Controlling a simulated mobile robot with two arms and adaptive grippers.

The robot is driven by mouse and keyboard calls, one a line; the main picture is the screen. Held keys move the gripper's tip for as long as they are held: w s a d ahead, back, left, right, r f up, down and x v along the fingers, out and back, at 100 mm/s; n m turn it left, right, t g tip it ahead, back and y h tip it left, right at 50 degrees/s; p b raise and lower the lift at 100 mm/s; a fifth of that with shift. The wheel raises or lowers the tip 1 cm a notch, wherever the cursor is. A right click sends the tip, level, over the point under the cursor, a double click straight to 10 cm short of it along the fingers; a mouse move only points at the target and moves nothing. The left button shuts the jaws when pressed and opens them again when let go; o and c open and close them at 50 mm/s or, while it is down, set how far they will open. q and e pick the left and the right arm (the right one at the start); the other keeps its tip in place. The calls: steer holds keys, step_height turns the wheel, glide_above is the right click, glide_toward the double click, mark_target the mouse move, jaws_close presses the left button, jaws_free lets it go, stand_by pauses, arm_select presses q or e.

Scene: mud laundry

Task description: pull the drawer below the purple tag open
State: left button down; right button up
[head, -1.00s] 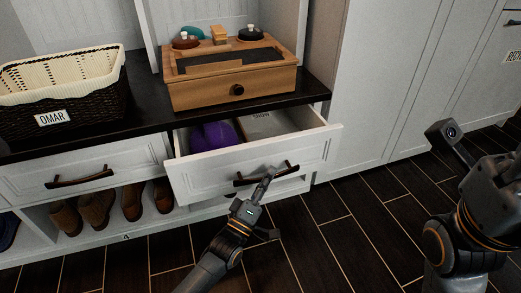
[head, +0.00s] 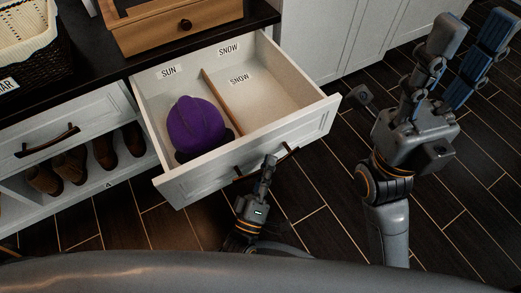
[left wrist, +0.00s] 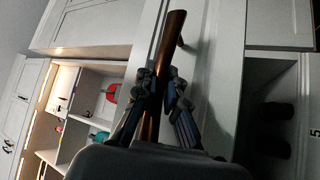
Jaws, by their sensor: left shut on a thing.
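The right drawer (head: 310,128) stands well out from the cabinet, open. No purple tag shows in these views. Inside it are a purple cap (head: 195,124), a wooden divider (head: 222,103) and labels reading SUN and SNOW. The drawer's dark bronze handle (head: 291,149) is on its front. My left gripper (head: 269,163) is shut on this handle. In the left wrist view the fingers (left wrist: 162,97) lie on both sides of the bronze handle bar (left wrist: 169,36). My right gripper (head: 468,45) is open and empty, held over the floor at the right.
A closed drawer (head: 60,133) with a handle is to the left, above a shelf of brown shoes (head: 104,150). A wooden box (head: 165,27) and a dark basket (head: 38,62) with a cream liner stand on the dark countertop (head: 95,50). Dark tiled floor is clear in front.

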arm_select(q)
steer(key=shift+s+d+f, duration=0.1)
steer(key=shift+s+d, duration=0.1)
steer(key=shift+s, duration=0.15)
steer(key=c, duration=1.7)
jaws_free()
steer(key=shift+s+a+f, duration=0.1)
steer(key=shift+s+a, duration=0.5)
steer(key=shift+s, duration=1.5)
steer(key=shift+s+a, duration=0.65)
steer(key=shift+s, duration=1.45)
steer(key=shift+s+a+f, duration=0.1)
steer(key=shift+s+a, duration=0.5)
steer(key=shift+s, duration=1.5)
